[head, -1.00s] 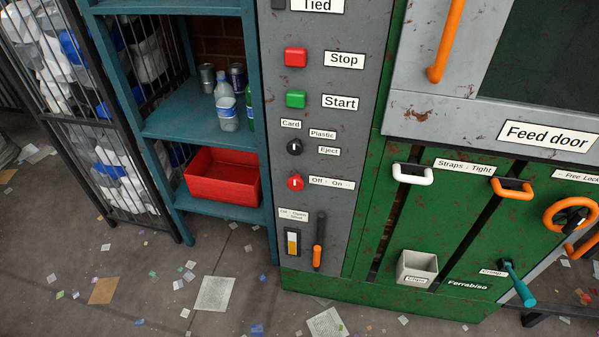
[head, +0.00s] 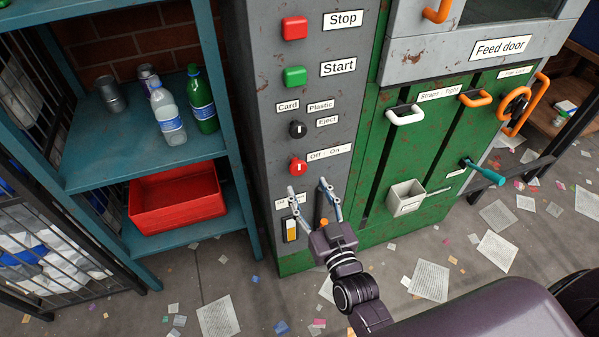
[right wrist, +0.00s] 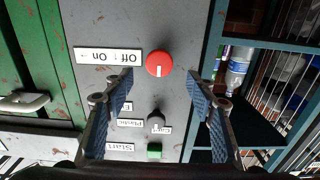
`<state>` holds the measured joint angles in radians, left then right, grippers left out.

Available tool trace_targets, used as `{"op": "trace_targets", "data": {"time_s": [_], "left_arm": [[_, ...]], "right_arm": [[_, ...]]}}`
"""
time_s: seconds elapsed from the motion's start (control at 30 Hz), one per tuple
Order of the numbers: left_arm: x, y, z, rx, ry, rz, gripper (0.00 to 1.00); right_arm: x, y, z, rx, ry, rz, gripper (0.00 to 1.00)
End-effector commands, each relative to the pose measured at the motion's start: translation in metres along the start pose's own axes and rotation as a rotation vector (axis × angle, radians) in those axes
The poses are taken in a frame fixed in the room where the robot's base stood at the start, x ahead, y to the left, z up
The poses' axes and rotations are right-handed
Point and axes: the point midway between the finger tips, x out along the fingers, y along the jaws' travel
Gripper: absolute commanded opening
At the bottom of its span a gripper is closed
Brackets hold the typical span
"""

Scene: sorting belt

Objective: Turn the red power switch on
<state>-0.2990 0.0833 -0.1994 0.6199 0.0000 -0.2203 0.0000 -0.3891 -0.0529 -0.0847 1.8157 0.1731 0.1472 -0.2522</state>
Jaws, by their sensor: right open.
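The red power switch (head: 298,166) is a round knob with a white mark on the grey panel (head: 262,60), beside its "Off : On" label (head: 329,153). In the right wrist view the red knob (right wrist: 159,64) sits between and beyond my open fingers, with the label (right wrist: 108,56) to its left. My right gripper (head: 308,190) is open and empty, just below the knob in the head view; its fingers (right wrist: 160,95) do not appear to touch the knob. It hides part of the orange-handled lever and lower label. My left gripper is not in view.
A black selector knob (head: 297,129) and green Start button (head: 295,76) are above the switch, with a red Stop button (head: 294,28) at the top. Teal shelving (head: 95,165) holding bottles and a red bin (head: 177,203) stands close on the left.

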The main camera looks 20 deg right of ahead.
Motion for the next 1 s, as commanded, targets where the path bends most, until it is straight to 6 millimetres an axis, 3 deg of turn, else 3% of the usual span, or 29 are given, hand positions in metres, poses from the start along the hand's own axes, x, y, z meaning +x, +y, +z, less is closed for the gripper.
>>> {"op": "trace_targets", "data": {"time_s": [0.2,0.4,0.8,1.0], "left_arm": [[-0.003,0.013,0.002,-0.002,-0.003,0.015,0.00],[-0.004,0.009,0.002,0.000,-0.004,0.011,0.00],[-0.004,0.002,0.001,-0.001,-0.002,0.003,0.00],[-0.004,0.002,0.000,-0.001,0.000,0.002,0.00]], "right_arm": [[0.036,0.000,-0.001,-0.001,0.000,0.000,0.52],[0.061,0.000,0.001,-0.001,-0.001,0.000,0.52],[0.069,0.000,0.002,0.000,-0.003,-0.001,0.52],[0.069,0.000,0.002,0.000,-0.003,-0.001,0.29]]}}
